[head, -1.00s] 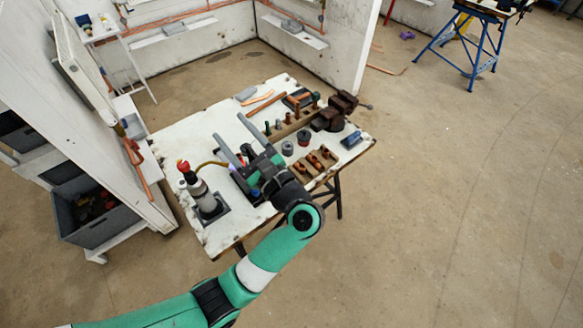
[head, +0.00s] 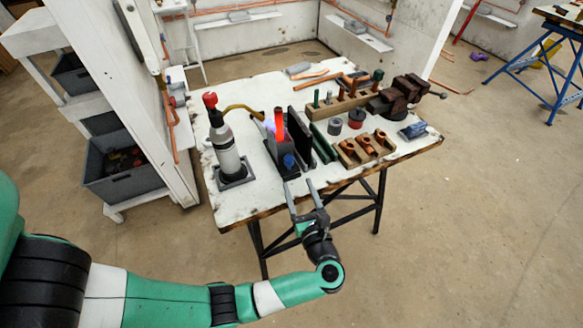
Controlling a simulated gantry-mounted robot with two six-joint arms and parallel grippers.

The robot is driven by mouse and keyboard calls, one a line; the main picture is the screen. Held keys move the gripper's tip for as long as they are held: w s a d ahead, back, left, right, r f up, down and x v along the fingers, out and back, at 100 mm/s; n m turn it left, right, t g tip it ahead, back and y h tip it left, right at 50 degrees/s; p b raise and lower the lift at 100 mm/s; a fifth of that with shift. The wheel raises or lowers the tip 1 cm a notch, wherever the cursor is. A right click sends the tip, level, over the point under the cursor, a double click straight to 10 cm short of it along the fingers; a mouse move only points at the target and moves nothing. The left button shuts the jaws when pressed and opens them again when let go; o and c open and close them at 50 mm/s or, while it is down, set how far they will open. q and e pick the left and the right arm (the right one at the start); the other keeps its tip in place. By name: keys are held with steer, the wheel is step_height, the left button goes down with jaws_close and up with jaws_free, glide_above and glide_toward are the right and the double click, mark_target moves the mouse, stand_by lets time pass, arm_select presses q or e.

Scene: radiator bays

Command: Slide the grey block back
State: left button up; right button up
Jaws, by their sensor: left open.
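A flat grey block (head: 299,69) lies near the back edge of the white worktable (head: 245,95). A copper piece (head: 312,79) lies just in front of it. My left gripper (head: 300,190) is open and empty at the table's near edge, far from this block, with its two long fingers pointing toward the tabletop. Other grey blocks rest on the wall shelves, one on the left shelf (head: 238,15) and one on the right shelf (head: 355,26). I cannot tell which one the task names. My right gripper is not in view.
A gas torch bottle (head: 228,155) stands at the table's left beside a dark stand with a glowing orange piece (head: 279,122). A dark upright panel (head: 300,135), wooden racks (head: 364,149) and a vise (head: 403,93) stand further right.

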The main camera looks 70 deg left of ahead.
mark_target(290, 164)
arm_select(q)
steer(key=a, duration=0.5)
steer(key=w+a+b, duration=0.1)
steer(key=a, duration=0.2)
steer(key=shift+w+a, duration=0.1)
steer(key=shift+a, duration=0.1)
jaws_close()
stand_by(0.9)
